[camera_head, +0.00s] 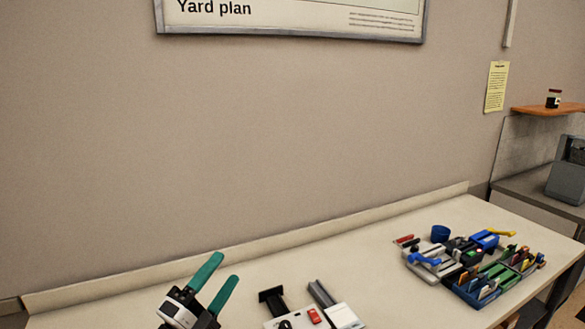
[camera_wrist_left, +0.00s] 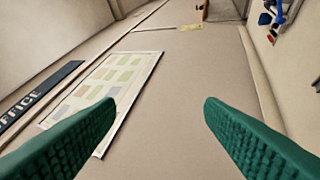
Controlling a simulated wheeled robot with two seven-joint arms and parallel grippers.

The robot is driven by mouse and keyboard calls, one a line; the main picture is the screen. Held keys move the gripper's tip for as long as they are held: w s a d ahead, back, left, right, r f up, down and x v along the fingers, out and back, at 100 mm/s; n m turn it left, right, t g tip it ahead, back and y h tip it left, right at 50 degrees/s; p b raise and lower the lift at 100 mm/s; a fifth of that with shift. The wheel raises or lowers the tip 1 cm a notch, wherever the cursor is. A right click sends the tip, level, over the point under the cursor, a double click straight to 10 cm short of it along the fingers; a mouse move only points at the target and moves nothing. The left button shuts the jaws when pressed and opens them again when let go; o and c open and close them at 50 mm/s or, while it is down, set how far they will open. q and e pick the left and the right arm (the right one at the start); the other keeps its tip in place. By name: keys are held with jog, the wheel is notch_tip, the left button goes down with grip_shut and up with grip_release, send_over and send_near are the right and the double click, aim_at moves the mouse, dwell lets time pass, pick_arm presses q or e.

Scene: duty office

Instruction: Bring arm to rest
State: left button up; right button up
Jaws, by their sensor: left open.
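My left gripper (camera_head: 217,284) shows at the bottom left of the head view, raised in front of the long counter. Its two green fingers stand apart and point up and to the right. In the left wrist view the fingers (camera_wrist_left: 160,118) are wide apart with nothing between them, and the wall lies beyond. My right gripper is in neither view.
The counter (camera_head: 390,230) runs along the wall. A grey and white device (camera_head: 345,316) stands right of my left gripper. Blue and green trays (camera_head: 485,285) with several small items sit at its right end. A yard plan board (camera_head: 300,18) hangs above.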

pick_arm(q)
jog(key=s+a+f+n+g+y, duration=0.35)
jog(key=f+n+y, duration=0.25)
jog(key=f+n, duration=0.25)
jog(key=s+a+f+n+g+y, duration=0.2)
jog(key=s+a+f+n+y, duration=0.3)
jog(key=f+n, duration=0.35)
jog(key=s+f+n+g, duration=0.2)
jog(key=s+f+g, duration=0.35)
jog(key=s, duration=0.35)
jog(key=s+f+n+g, duration=0.35)
jog(key=s+f, duration=0.25)
jog(key=s, duration=0.3)
notch_tip(320, 180, down, 37)
jog(key=s+g+b, duration=0.2)
jog(key=g+b, duration=0.1)
jog(key=b, duration=0.9)
jog(key=s+a+f+b, duration=0.1)
jog(key=s+f+b, duration=0.4)
jog(key=f, duration=0.8)
jog(key=s+a+f+m+b, duration=0.1)
jog(key=s+f+b, duration=0.4)
jog(key=s+f, duration=0.5)
notch_tip(320, 180, down, 4)
jog(key=shift+s+r+g, duration=0.1)
jog(key=shift+s+g, duration=0.25)
jog(key=shift+g, duration=0.1)
